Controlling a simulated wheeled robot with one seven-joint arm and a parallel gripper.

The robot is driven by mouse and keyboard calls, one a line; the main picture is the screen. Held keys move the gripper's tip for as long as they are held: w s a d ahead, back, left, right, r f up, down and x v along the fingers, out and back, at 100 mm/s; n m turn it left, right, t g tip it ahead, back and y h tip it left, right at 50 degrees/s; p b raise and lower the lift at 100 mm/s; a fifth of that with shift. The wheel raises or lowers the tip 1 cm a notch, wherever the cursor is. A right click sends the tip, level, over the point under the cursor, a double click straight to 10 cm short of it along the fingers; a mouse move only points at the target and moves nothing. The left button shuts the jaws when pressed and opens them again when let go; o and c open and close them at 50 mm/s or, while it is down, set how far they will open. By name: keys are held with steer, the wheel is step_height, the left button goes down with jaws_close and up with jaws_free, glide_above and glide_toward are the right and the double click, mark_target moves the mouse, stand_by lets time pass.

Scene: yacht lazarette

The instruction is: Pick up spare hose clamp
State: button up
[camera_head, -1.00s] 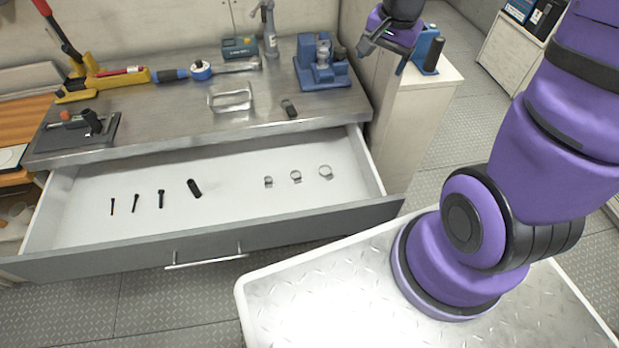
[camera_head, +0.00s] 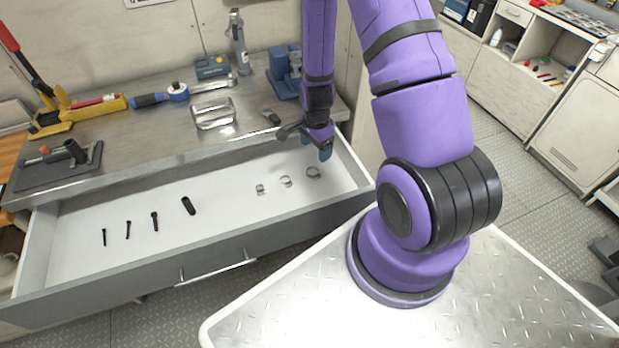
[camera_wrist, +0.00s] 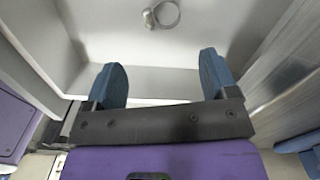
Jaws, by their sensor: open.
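Three metal hose clamps lie in a row on the white floor of the open drawer: a small one (camera_head: 260,190), a middle one (camera_head: 286,183) and a larger one (camera_head: 313,174). The frames do not show which is the spare. My gripper (camera_head: 318,152) is over the right part of the drawer, above and close to the larger clamp in the head view. In the wrist view my gripper (camera_wrist: 162,78) is open and empty, with its two blue fingers apart. One clamp (camera_wrist: 149,18) shows beyond the fingertips, near the top edge.
The open drawer (camera_head: 90,272) also holds several black bolt-like pieces (camera_head: 155,222) at left. Its side and front walls stand around the clamps. The worktop (camera_head: 150,125) behind carries a metal handle-like bracket (camera_head: 213,113), a blue vise-like tool (camera_head: 283,75) and other tools.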

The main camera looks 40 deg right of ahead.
mark_target(315, 169)
steer(key=shift+a+f, duration=0.1)
steer(key=shift+f, duration=5.1)
steer(key=c, duration=0.9)
steer(key=shift+r, duration=0.15)
